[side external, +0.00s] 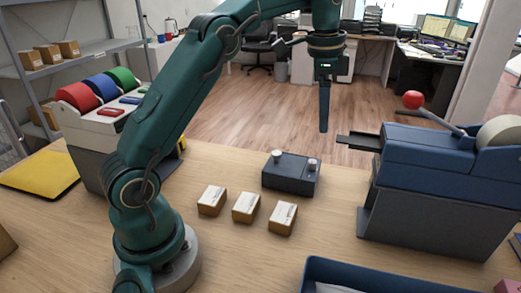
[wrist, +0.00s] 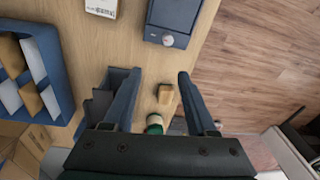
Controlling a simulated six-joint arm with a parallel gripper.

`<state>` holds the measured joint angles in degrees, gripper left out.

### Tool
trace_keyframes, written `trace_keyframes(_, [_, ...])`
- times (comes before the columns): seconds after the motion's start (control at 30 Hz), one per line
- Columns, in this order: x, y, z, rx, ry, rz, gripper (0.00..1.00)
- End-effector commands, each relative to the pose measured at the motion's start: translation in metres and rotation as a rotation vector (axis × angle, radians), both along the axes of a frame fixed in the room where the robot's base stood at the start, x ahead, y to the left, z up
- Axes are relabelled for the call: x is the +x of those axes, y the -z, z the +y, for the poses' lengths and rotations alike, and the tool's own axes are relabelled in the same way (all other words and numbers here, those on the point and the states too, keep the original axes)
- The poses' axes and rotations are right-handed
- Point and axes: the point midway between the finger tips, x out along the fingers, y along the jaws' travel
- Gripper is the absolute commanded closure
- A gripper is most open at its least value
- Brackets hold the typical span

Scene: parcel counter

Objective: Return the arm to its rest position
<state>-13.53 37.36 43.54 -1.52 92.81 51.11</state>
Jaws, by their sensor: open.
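My green arm reaches up and over the counter. My gripper (side external: 324,128) hangs in the air with its blue fingers pointing down, beyond the dark control box and left of the blue machine. In the side view the fingers overlap. In the wrist view my gripper (wrist: 159,76) has its fingers spread apart with nothing held between them. A small brown block (wrist: 165,94) shows below in the gap, apart from the fingers.
Three small boxes (side external: 246,207) lie in a row on the wooden counter (side external: 225,255). Near them are a dark two-knob box (side external: 290,174), a blue machine (side external: 428,160) with a red-ball lever (side external: 413,100), a roll stand (side external: 100,140), a yellow pad (side external: 40,174) and a blue tray (side external: 345,270).

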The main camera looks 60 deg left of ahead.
Motion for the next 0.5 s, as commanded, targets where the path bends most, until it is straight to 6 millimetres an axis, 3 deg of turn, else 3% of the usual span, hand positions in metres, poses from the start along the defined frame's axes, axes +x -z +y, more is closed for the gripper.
trace_keyframes(0.03, [-0.009, -0.016, -0.008, 0.006, 0.005, -0.028, 0.42])
trace_keyframes(0.2, [-0.039, -0.05, -0.03, 0.013, -0.018, -0.105, 0.42])
trace_keyframes(0.33, [-0.067, -0.065, -0.044, 0.007, -0.058, -0.164, 0.42])
trace_keyframes(0.5, [-0.107, -0.07, -0.06, -0.012, -0.128, -0.236, 0.42])
